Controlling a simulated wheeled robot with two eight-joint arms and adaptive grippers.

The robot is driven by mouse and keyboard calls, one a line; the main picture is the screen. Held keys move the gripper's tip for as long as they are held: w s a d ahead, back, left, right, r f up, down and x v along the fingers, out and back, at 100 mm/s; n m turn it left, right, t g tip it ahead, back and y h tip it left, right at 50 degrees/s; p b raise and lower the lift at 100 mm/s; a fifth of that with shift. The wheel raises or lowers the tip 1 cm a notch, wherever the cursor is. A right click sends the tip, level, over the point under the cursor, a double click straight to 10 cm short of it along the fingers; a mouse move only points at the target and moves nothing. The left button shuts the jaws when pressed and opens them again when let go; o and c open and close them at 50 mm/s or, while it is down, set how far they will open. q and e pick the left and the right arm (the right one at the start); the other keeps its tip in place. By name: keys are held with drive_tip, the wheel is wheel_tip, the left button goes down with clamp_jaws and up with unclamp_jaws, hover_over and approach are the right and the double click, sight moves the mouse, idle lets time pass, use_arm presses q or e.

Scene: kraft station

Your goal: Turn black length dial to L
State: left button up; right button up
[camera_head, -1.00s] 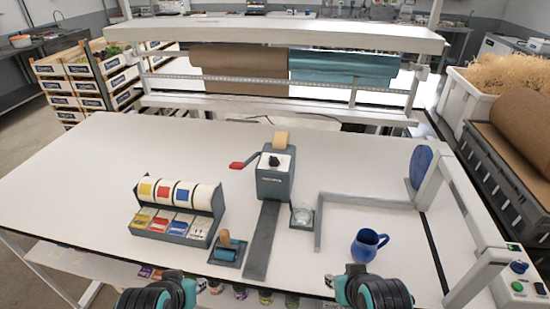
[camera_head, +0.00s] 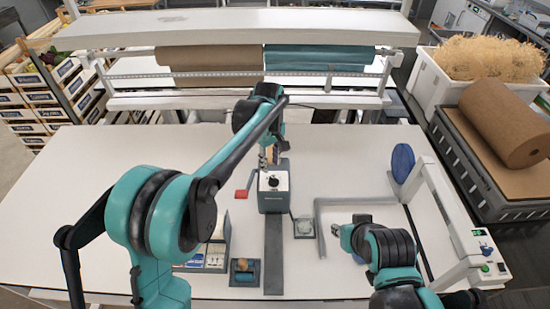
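The black length dial (camera_head: 273,181) sits on a white plate on the sloped face of the grey tape dispenser (camera_head: 273,202). Its pointer setting is too small to read. My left gripper (camera_head: 264,163) reaches over the table to the back left of the dispenser's top, close above the dial. Its fingers are small and I cannot tell whether they are open or touching anything. My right gripper (camera_head: 340,236) is low at the right, over the table near the grey angled bar, away from the dial. Its fingers are too unclear to judge.
The dispenser's red-ended lever (camera_head: 241,194) sticks out left. A glass on a dark tray (camera_head: 304,227) stands to the right. A blue disc (camera_head: 402,163) stands right.

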sight(274, 178)
use_arm(q)
drive_tip(key=shift+w+d, duration=0.3)
drive_tip(key=shift+d, duration=0.15)
drive_tip(key=shift+d+f, duration=0.15)
drive_tip(key=shift+f, duration=0.15)
wheel_tip(274, 178, down, 7)
drive_tip(key=shift+f, duration=0.2)
clamp_jaws()
